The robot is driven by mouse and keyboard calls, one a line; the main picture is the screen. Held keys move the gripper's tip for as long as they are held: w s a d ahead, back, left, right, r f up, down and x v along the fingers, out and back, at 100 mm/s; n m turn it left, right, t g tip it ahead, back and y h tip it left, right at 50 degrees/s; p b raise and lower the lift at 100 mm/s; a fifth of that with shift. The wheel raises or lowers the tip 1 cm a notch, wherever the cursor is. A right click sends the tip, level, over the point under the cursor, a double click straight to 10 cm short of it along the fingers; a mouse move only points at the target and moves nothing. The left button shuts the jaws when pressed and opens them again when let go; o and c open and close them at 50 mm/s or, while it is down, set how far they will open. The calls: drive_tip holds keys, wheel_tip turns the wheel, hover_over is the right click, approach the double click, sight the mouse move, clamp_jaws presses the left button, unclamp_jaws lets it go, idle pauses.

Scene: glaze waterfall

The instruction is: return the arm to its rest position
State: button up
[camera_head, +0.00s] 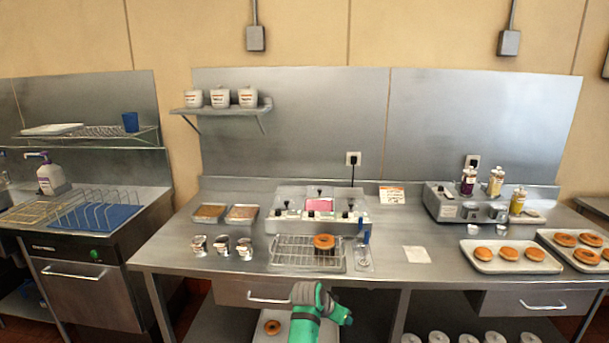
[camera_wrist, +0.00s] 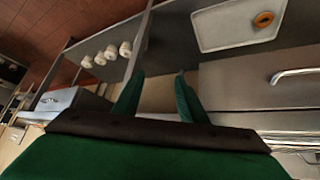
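My gripper (camera_wrist: 160,88) shows in the wrist view as two green fingers standing apart with nothing between them. In the head view my green and grey arm end (camera_head: 312,310) is low in the middle, in front of the steel counter (camera_head: 385,262) and near the drawer front. The fingertips cannot be made out clearly there. A brown ring doughnut (camera_head: 324,241) sits on the wire rack (camera_head: 290,252) beyond my arm.
A tray (camera_head: 296,333) with one doughnut lies on the lower shelf, also in the wrist view (camera_wrist: 215,40). Several white containers (camera_wrist: 107,54) stand below the counter. Drawer handles (camera_wrist: 295,74) jut from the front. Doughnut trays (camera_head: 478,266) fill the counter's right.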

drive_tip(key=s+d+f+n+t, duration=0.2)
drive_tip(key=s+f+n, duration=0.1)
drive_tip(key=s+f, duration=1.05)
drive_tip(key=s+a+f+n+t+y, duration=0.15)
drive_tip(key=s+f, duration=0.25)
drive_tip(key=s, duration=0.4)
drive_tip(key=s+a+f+n+t, duration=0.15)
drive_tip(key=s+f, duration=0.25)
drive_tip(key=s, duration=0.4)
drive_tip(key=s+a+r+n+t+y, duration=0.1)
drive_tip(key=s+a+r, duration=0.2)
drive_tip(key=s, duration=0.7)
drive_tip(key=s+a+r+n+t+y, duration=0.1)
drive_tip(key=s+a+r+y, duration=0.15)
drive_tip(key=s, duration=0.65)
drive_tip(key=s+a+r+t, duration=0.1)
drive_tip(key=s+a+r, duration=0.1)
drive_tip(key=s+r, duration=0.5)
drive_tip(key=s+a+r+t, duration=0.1)
drive_tip(key=s+a+r, duration=0.1)
drive_tip(key=s+r, duration=0.5)
wheel_tip(320, 180, up, 2)
drive_tip(key=shift+a+r+m+t, duration=0.25)
drive_tip(key=shift+a+m+t, duration=0.05)
drive_tip(key=shift+a, duration=0.1)
